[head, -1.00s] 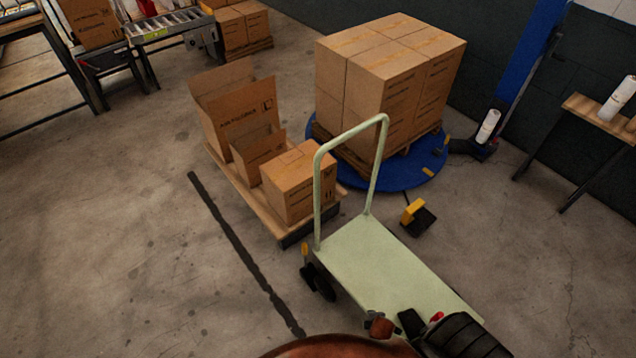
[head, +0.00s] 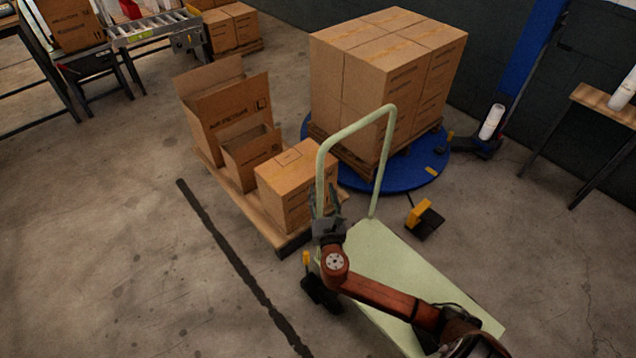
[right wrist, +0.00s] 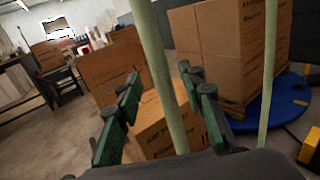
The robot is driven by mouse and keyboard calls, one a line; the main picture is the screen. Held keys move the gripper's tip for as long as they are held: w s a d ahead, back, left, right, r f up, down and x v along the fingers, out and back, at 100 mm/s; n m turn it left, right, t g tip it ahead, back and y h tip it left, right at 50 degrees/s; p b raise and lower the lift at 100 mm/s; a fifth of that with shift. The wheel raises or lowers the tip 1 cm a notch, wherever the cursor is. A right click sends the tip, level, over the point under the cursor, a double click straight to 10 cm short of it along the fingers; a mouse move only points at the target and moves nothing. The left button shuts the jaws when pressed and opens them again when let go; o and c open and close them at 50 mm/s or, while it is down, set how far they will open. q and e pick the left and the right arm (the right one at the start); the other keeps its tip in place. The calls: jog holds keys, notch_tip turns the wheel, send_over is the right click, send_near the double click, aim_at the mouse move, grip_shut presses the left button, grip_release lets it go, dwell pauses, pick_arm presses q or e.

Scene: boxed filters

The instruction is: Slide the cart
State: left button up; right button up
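The cart (head: 405,268) is a pale green flatbed on dark wheels with an upright looped tube handle (head: 357,127). It stands on the floor at the lower middle of the head view. My right gripper (head: 326,196) is at the handle's left upright, below the top bar, and my right arm reaches over the deck. In the right wrist view, my right gripper (right wrist: 160,80) has its green fingers spread, with the pale green handle post (right wrist: 165,85) running between them in the picture. I cannot tell whether they touch it. My left gripper is not in view.
A pallet (head: 270,228) with boxes (head: 298,185) stands close left of the cart. Behind it, stacked boxes (head: 385,85) sit on a blue turntable (head: 408,178). A yellow-and-black pedal (head: 425,218) lies right of the handle. Floor is clear at left and right.

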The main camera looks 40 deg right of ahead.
aim_at(321, 185)
jog(key=x, duration=0.2)
jog(key=b+x, duration=0.1)
jog(key=shift+w+d+f, duration=0.15)
jog(key=shift+w+f, duration=0.1)
jog(key=shift+w, duration=0.1)
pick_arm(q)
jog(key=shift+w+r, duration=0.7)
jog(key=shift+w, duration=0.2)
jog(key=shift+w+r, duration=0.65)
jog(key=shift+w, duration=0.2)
pick_arm(e)
jog(key=shift+w+d+r, duration=0.15)
jog(key=shift+w+d, duration=0.2)
jog(key=shift+w, duration=0.25)
jog(key=shift+c, duration=0.2)
grip_shut()
